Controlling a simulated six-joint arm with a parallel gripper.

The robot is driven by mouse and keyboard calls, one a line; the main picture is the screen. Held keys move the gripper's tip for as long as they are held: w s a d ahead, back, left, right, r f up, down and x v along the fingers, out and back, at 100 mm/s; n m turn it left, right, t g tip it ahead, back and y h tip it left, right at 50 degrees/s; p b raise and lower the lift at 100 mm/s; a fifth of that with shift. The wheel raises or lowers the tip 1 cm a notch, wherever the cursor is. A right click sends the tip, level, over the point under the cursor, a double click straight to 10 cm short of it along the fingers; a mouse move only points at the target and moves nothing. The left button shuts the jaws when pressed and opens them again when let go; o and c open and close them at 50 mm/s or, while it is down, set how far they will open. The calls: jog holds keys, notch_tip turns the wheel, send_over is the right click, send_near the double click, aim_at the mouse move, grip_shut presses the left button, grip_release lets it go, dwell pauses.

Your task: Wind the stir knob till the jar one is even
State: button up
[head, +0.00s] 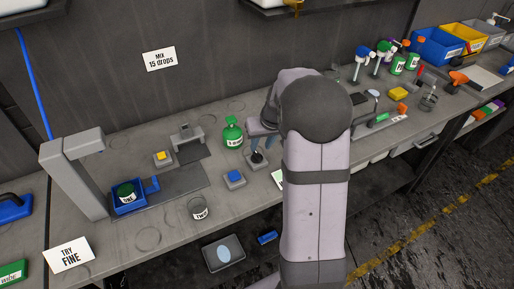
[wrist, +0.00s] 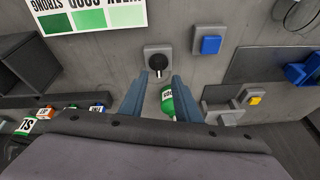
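The stir knob (wrist: 158,64) is a round black knob on a grey square plate in the wrist view; it also shows in the head view (head: 257,158). My gripper (wrist: 160,78) is open, its two blue-grey fingers apart. The knob lies just beyond and between the fingertips; I cannot tell whether they touch it. A dark jar with a green label (head: 126,192) sits in a blue holder (head: 128,208) under a grey post at the left.
A green bottle (head: 232,133) stands close behind the knob. A blue button (head: 235,176) is left of it, and a yellow button (head: 162,156) is farther left. A green shade card (wrist: 90,15) lies near the knob.

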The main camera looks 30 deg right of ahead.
aim_at(256, 153)
jog(key=shift+w+d+r+n, duration=0.1)
jog(key=shift+w+n, duration=0.2)
jog(key=shift+n, duration=0.9)
jog(key=shift+p+x, duration=1.2)
jog(key=shift+x, duration=2.45)
jog(key=shift+c, duration=0.6)
grip_shut()
